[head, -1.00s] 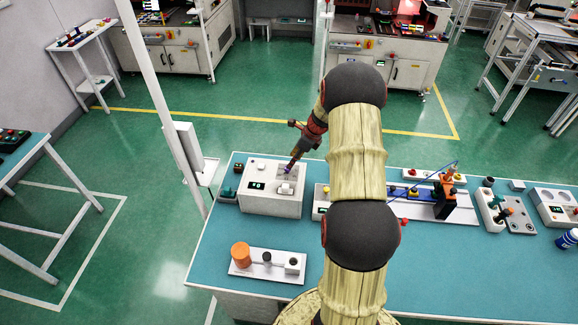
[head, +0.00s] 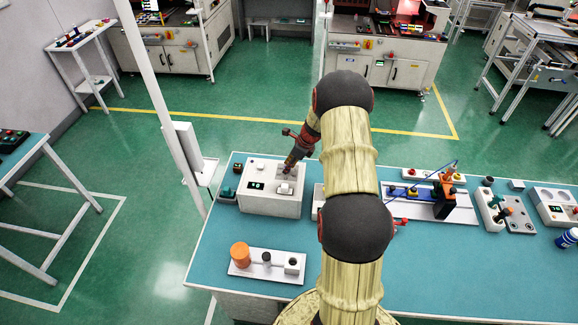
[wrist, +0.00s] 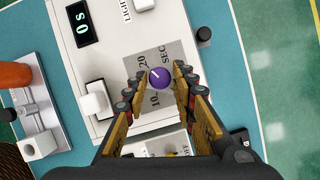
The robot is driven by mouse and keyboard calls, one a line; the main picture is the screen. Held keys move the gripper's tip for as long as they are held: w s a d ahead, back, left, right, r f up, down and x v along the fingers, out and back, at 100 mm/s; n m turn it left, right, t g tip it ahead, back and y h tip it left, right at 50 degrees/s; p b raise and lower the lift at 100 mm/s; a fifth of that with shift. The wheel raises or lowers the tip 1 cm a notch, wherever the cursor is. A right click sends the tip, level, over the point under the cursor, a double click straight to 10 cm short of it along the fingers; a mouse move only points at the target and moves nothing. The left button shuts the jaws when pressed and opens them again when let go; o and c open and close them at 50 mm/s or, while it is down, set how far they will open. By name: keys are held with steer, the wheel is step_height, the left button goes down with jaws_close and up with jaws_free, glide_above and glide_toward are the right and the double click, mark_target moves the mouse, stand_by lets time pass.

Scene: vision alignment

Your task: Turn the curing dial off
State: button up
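The curing dial is a round purple knob (wrist: 159,77) with a white pointer line, on a grey plate marked 10, 20 and SEC (wrist: 162,58). It is on top of a white box (head: 270,205) at the table's back left. In the wrist view my gripper (wrist: 160,70) is open, with one fingertip on each side of the knob and narrow gaps seeming to remain. In the head view my gripper (head: 288,167) points down at the box top and hides the knob. A dark display (wrist: 83,29) on the box shows green figures that look like 0 s.
A white switch block (wrist: 96,101) stands on the box beside the grey plate. A white tray with an orange cylinder (head: 240,254) lies in front of the box. Other devices, including a blue-and-black fixture (head: 442,203), stand to the right.

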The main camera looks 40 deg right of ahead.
jaws_close()
